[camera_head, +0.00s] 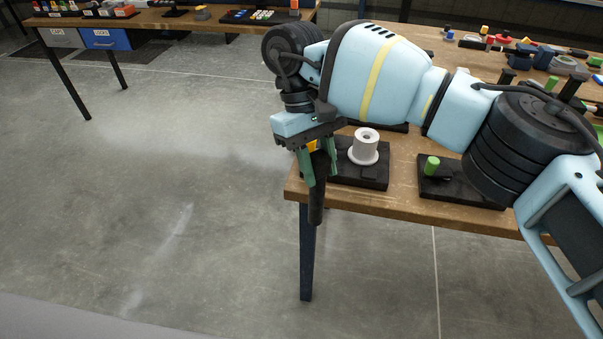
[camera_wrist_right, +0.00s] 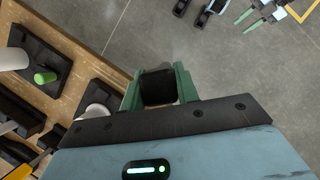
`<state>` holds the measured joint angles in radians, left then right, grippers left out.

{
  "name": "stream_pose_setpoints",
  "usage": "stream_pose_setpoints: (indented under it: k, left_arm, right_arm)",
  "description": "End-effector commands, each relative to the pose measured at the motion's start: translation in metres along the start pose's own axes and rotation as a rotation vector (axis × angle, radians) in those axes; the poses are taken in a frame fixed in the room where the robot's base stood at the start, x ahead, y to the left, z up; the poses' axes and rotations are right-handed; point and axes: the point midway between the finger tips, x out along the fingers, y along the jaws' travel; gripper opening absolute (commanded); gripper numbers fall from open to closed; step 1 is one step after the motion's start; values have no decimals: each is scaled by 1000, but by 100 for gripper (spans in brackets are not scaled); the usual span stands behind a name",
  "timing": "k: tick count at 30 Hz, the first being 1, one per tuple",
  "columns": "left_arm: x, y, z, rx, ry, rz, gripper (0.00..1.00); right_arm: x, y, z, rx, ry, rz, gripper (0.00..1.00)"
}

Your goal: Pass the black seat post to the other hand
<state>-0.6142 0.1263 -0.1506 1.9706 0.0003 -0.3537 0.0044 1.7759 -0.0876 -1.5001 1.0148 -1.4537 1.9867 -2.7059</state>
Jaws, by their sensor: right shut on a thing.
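The black seat post (camera_head: 317,200) hangs roughly upright from my right gripper (camera_head: 314,165), beyond the left end of the workbench. The green fingers are shut on its upper part, and its lower end hangs free over the floor. In the right wrist view the post (camera_wrist_right: 158,88) shows as a dark block, seen end-on between the two green fingers. My left gripper is not in the head view.
The wooden workbench (camera_head: 400,208) bears a black stand with a white spool (camera_head: 365,146) close beside my right gripper. Another black stand holds a green peg (camera_head: 432,166). A second table (camera_head: 160,20) stands at the far left. The floor (camera_head: 170,170) between is clear.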

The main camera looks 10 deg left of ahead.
Motion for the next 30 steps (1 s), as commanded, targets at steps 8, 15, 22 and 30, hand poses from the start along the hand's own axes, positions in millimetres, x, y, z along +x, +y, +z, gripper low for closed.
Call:
stream_pose_setpoints:
  k: [8, 15, 22, 30]
  left_arm:
    - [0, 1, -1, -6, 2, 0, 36]
    - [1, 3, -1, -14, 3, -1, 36]
    - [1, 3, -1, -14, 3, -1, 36]
    - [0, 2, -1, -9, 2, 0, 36]
  right_arm:
    - [-38, 40, 52, 6, 5, 5, 0]
    - [-64, 68, 89, 4, 3, 3, 0]
    - [-76, 81, 107, 2, 1, 2, 0]
    - [-76, 83, 109, 0, -1, 1, 0]
